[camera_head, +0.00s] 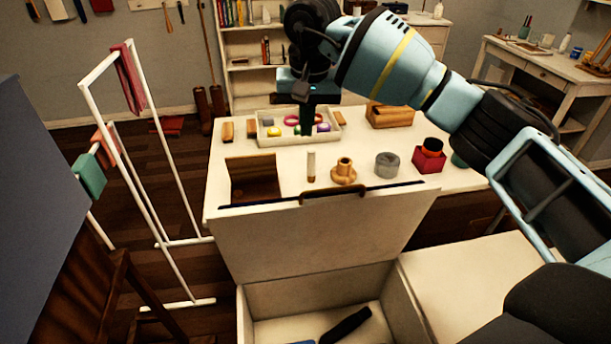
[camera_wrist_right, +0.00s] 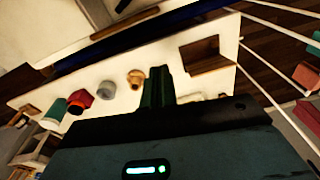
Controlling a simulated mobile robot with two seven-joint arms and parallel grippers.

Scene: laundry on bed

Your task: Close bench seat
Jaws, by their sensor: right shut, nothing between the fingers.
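The bench seat's cream lid (camera_head: 320,235) stands raised, tilted up behind the open storage box (camera_head: 405,305). A dark object (camera_head: 346,325) lies inside the box. A brown handle (camera_head: 332,196) sits at the lid's top edge. My right gripper (camera_head: 306,130) reaches in from the right, beyond the lid and above the white table; its fingers point down and are shut and empty. It is apart from the lid in the picture. In the right wrist view the closed dark fingers (camera_wrist_right: 157,85) point toward the table. My left gripper is not in view.
The white table (camera_head: 240,192) behind the lid holds a tray (camera_head: 262,138) of small items, a wooden spool (camera_head: 343,172), a grey ring (camera_head: 387,165) and a red box (camera_head: 429,160). A white drying rack (camera_head: 160,190) stands left. A flat cream seat (camera_head: 470,285) lies right.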

